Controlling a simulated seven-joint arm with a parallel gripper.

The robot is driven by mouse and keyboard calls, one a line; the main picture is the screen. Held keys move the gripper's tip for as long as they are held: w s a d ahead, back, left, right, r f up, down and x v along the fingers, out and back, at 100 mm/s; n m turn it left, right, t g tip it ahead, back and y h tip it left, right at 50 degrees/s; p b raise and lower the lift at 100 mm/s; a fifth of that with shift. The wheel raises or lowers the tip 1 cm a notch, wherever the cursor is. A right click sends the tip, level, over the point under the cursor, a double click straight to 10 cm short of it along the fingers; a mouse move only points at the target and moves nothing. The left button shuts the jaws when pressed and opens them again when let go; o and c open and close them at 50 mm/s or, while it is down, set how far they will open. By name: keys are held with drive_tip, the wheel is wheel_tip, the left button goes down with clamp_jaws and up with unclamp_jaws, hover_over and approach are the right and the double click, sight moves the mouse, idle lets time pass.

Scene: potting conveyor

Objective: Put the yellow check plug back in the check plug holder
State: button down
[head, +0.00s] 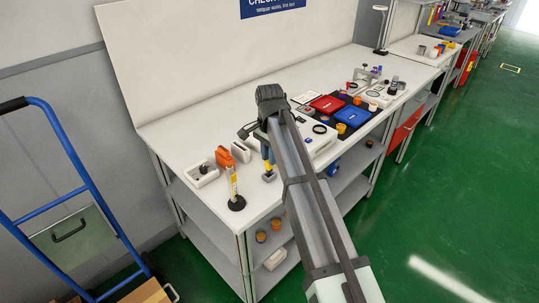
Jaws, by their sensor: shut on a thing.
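My gripper (267,158) points down over the front left part of the bench, below the dark wrist. Its fingers are small and partly hidden by my arm. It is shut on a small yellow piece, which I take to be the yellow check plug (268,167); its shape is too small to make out. A pale block beneath it cannot be told apart clearly from the bench. A white block with a dark recess (203,175) stands at the bench's left end; I cannot tell whether it is the check plug holder.
Red (327,103) and blue (353,116) trays lie to the right. A blue trolley (75,160) stands left.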

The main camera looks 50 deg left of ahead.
drive_tip(key=shift+f, duration=1.4)
drive_tip(key=c, duration=0.9)
unclamp_jaws()
drive_tip(key=shift+r, duration=0.1)
wheel_tip(320, 180, up, 14)
drive_tip(key=shift+f, duration=0.25)
